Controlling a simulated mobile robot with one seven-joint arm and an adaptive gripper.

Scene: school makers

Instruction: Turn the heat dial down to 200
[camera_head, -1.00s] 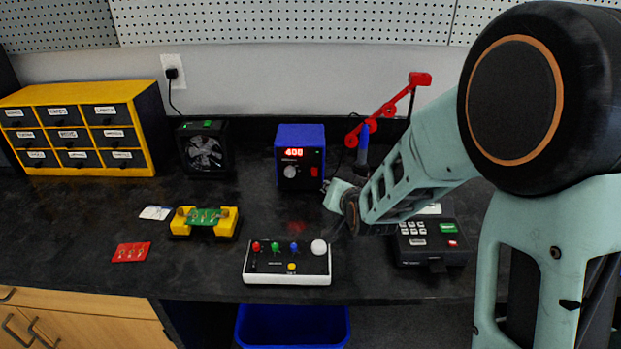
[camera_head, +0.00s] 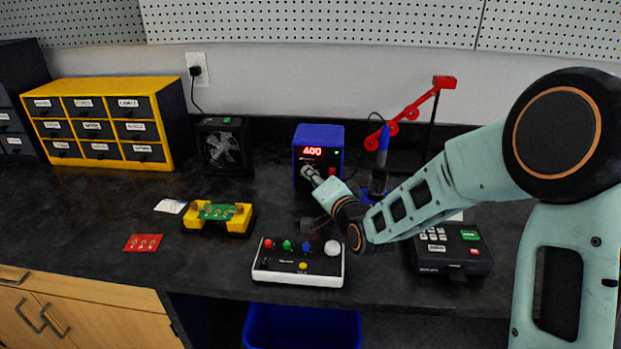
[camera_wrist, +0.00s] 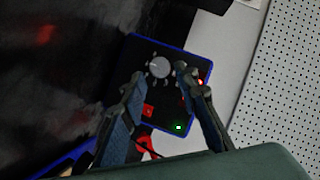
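The blue soldering station (camera_head: 319,138) stands at the back middle of the bench, its red display reading 400. Its grey heat dial (camera_wrist: 159,67) shows clearly in the wrist view, just beyond my fingertips. I cannot tell whether a fingertip touches the dial. A red switch (camera_wrist: 148,110) and a green light (camera_wrist: 178,127) are on the same panel.
A soldering iron in its blue stand (camera_head: 381,160) is close to the right of the station. A black fan box (camera_head: 224,146) stands to its left. A button box (camera_head: 298,279) and a keypad device (camera_head: 450,268) are nearer the front edge.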

